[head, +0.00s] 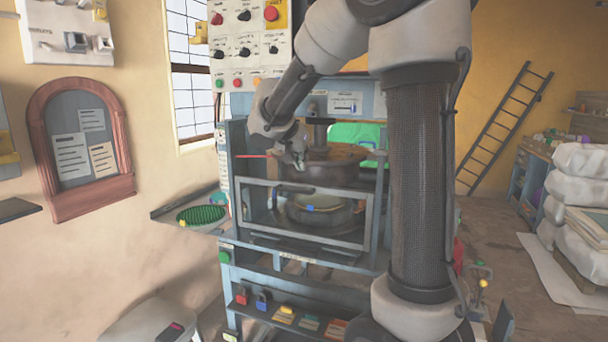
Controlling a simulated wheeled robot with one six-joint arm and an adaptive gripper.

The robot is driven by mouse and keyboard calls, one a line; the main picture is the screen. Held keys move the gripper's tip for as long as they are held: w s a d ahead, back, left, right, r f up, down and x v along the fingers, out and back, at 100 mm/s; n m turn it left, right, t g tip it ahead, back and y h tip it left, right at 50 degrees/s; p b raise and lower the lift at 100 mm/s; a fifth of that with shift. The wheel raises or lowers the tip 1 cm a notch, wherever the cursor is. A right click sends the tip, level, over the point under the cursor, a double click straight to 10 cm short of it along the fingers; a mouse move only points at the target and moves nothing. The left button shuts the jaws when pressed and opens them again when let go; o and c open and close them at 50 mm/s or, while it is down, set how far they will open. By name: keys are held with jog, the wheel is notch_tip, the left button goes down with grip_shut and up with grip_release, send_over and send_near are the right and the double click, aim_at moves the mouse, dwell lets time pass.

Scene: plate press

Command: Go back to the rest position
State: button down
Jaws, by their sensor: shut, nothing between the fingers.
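My gripper (299,157) is at the end of my arm, in front of the upper part of the plate press (228,165). It is shut and appears empty. It is close to the press's round upper block (335,168); whether they touch I cannot tell. Below it, a framed guard (300,238) stands across the press opening. Behind the guard sits a round lower mould (322,218) with a pale top. My arm hides the right side of the press.
A side shelf at left holds a green round item (201,214). A control panel (245,45) hangs above the press. Padlocks and tags (262,301) line the lower ledge. A stool (150,322) stands at lower left.

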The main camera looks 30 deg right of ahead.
jog(key=shift+v, duration=2.35)
jog(key=s+a+f+n+y, duration=0.1)
jog(key=s+f+n+y, duration=0.1)
jog(key=s, duration=0.7)
jog(key=s+a+f+n+y, duration=0.2)
jog(key=s+n, duration=0.3)
jog(key=s, duration=0.5)
jog(key=s+a+f+n+g+y, duration=0.1)
jog(key=s+f+n+y, duration=0.2)
jog(key=s, duration=0.7)
jog(key=shift+s+a+f, duration=0.2)
jog(key=shift+s+f, duration=0.05)
jog(key=shift+f, duration=0.45)
